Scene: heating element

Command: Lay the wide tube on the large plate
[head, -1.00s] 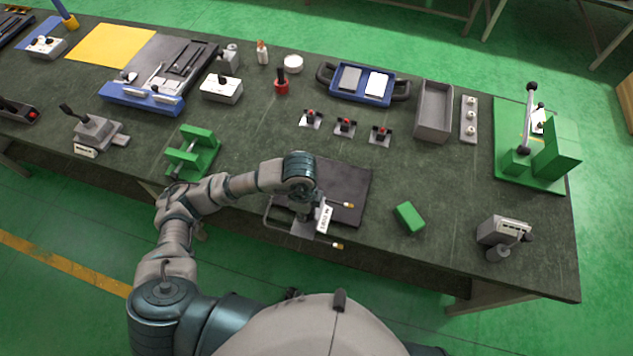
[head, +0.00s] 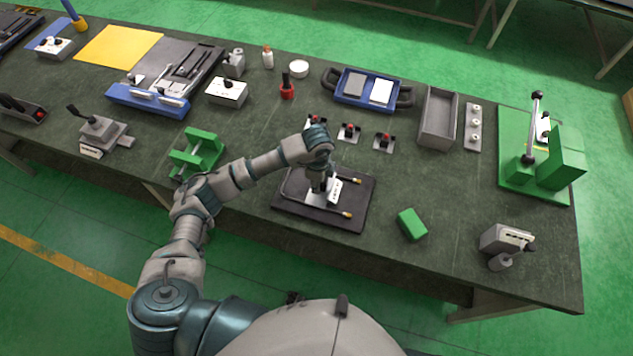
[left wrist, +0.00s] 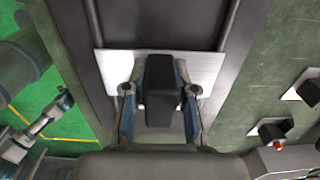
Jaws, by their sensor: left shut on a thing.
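The wide tube (head: 325,208) is a thin U-shaped rod with brass-coloured ends and a bright metal piece with a white label across it. My left gripper (head: 319,187) is shut on it at the metal piece. In the left wrist view the fingers (left wrist: 160,100) are over the bright metal piece (left wrist: 210,70), and a leg of the tube (left wrist: 233,22) runs on each side. The large plate (head: 361,200) is a dark slab flat on the bench, directly below the tube. I cannot tell whether they touch. My right gripper is not in view.
A green block (head: 411,223) lies right of the plate, with a grey device (head: 503,240) beyond it. A green stand (head: 198,152) is to the left. The dark bench (head: 450,205) between is clear.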

